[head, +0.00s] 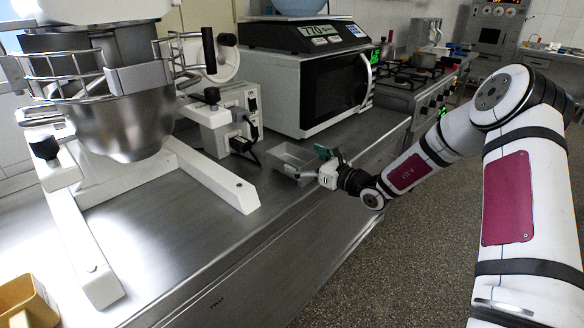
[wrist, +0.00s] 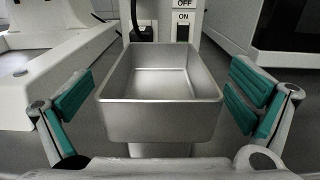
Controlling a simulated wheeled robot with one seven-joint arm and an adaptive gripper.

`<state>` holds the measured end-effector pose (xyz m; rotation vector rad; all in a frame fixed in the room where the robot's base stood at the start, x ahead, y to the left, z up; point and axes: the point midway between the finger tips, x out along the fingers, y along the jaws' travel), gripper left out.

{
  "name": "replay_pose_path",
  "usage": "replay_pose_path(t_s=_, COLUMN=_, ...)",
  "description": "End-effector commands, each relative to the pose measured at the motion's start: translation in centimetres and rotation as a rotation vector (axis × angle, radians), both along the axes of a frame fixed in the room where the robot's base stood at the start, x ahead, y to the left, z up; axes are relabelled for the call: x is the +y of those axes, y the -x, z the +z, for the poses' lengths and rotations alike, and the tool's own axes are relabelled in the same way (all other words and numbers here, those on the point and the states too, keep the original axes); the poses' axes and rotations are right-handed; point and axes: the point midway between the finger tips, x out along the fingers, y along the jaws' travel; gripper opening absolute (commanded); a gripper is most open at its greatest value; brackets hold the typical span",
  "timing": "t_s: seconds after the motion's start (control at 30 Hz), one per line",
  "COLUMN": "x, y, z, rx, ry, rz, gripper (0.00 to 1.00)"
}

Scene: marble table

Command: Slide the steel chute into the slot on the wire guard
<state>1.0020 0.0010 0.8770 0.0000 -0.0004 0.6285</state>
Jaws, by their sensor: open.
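The steel chute (head: 291,157) looks like an open, empty rectangular steel box on the counter, in front of the white switch housing. In the wrist view the chute (wrist: 160,118) is centred between my fingers, with a narrower piece below it. My gripper (head: 326,163) is open, with one teal-padded finger on each side of the chute and gaps on both sides; it holds nothing. The wire guard (head: 82,84) rings the top of the steel mixer bowl (head: 125,125) at the left of the head view. I cannot make out its slot clearly.
The mixer's white legs (head: 215,178) spread over the steel counter (head: 190,225). A microwave (head: 320,90) with a scale (head: 305,36) on top stands behind the chute. A yellow container (head: 25,300) is at the near left. The counter's front middle is clear.

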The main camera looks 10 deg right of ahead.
Motion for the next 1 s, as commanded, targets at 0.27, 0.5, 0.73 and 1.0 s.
replay_pose_path(t_s=0.27, x=0.0, y=0.0, z=0.0, rx=0.0, ry=0.0, rz=0.0, gripper=0.77)
replay_pose_path(t_s=0.5, x=0.0, y=0.0, z=0.1, rx=-0.001, ry=-0.001, rz=0.0, gripper=0.35)
replay_pose_path(t_s=0.73, x=0.0, y=0.0, z=0.2, rx=-0.001, ry=0.0, rz=0.0, gripper=0.35)
replay_pose_path(t_s=1.0, x=0.0, y=0.0, z=2.3, rx=-0.003, ry=0.002, rz=0.0, gripper=0.35)
